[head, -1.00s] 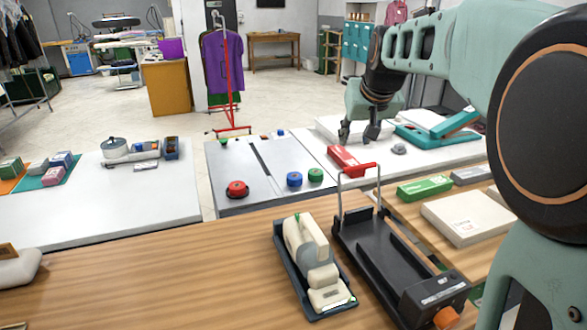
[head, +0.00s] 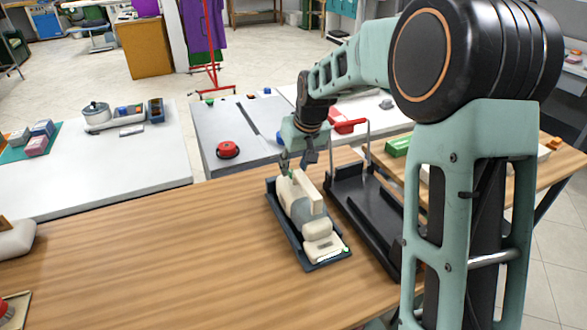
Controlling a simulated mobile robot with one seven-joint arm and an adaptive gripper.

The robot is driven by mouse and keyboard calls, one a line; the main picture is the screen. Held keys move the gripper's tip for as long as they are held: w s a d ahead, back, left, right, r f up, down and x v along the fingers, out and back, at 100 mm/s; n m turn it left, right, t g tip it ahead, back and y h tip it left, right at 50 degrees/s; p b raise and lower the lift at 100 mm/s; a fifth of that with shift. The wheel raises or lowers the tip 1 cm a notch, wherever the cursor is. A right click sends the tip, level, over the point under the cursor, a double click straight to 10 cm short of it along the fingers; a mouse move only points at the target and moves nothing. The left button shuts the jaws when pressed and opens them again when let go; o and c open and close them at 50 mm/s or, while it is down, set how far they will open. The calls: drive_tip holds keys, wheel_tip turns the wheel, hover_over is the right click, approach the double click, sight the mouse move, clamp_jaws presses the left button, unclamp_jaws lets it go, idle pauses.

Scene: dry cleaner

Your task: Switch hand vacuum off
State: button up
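The cream hand vacuum (head: 325,243) lies in a dark blue tray (head: 283,228) on the wooden table in the head view. Its handle and rounded body face up; I cannot make out its switch or whether it is on. My gripper (head: 297,166) is at the far end of the vacuum, pointing down, with its fingers apart. The fingertips are close to the vacuum's far end; I cannot tell whether they touch it. Nothing shows between them.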

drive_tip(key=shift+x, duration=0.9)
drive_tip(key=shift+c, duration=0.3)
clamp_jaws()
